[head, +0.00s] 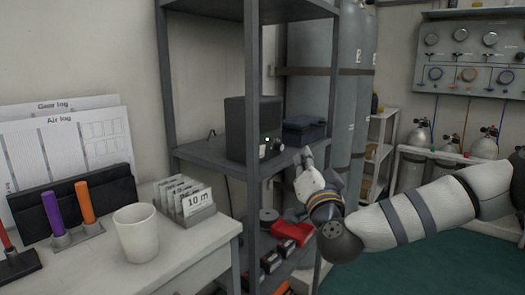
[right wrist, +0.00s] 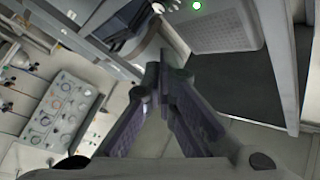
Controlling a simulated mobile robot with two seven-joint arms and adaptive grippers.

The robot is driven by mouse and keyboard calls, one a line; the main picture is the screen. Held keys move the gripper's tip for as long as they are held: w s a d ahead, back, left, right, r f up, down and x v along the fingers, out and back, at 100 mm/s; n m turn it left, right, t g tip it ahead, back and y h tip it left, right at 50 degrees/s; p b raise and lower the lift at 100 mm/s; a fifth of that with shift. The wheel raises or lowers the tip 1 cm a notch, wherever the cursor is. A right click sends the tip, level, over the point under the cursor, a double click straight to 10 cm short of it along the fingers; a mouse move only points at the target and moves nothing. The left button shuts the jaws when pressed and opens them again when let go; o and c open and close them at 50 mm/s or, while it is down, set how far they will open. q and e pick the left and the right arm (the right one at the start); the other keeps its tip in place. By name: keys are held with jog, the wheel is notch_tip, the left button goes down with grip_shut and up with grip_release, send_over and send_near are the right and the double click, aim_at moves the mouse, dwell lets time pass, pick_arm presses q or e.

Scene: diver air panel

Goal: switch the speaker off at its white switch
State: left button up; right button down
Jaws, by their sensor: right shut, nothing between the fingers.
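The speaker (head: 250,122) is a dark box on the middle shelf of the metal rack, with a lit green light (head: 267,140) on its front. A small white part (head: 262,151) sits low on its front; it is too small to read its position. My right gripper (head: 306,153) is shut and empty, in front of the shelf, to the right of the speaker and apart from it. In the right wrist view the shut fingers (right wrist: 162,68) point towards the shelf, and the speaker (right wrist: 222,28) with its green light shows at the top. My left gripper is out of view.
A dark case (head: 303,128) lies right of the speaker. The rack's front post (head: 252,70) stands close by. Red items (head: 293,232) lie on the lower shelf. A white desk with a cup (head: 136,232) and cards (head: 187,200) is at left. Grey cylinders (head: 353,95) stand behind.

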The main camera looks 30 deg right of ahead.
aim_at(262, 152)
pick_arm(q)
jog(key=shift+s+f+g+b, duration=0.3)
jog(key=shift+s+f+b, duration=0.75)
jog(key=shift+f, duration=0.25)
pick_arm(e)
jog(key=shift+w+a+r, duration=0.1)
jog(key=shift+w+a, duration=0.4)
jog(key=shift+w, duration=0.6)
jog(key=shift+w+a+r, duration=0.15)
jog(key=shift+w+a, duration=0.3)
jog(key=shift+w, duration=0.7)
jog(key=shift+w+a+r, duration=0.1)
jog(key=shift+w+a, duration=0.4)
jog(key=shift+w, duration=0.6)
jog(key=shift+w, duration=0.1)
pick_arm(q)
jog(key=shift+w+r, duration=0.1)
pick_arm(e)
jog(key=shift+w+a, duration=0.15)
jog(key=shift+w, duration=0.1)
jog(key=shift+w+a+r, duration=0.1)
jog(key=shift+w, duration=0.2)
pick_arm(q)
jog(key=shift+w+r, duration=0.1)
pick_arm(e)
jog(key=shift+s, duration=0.1)
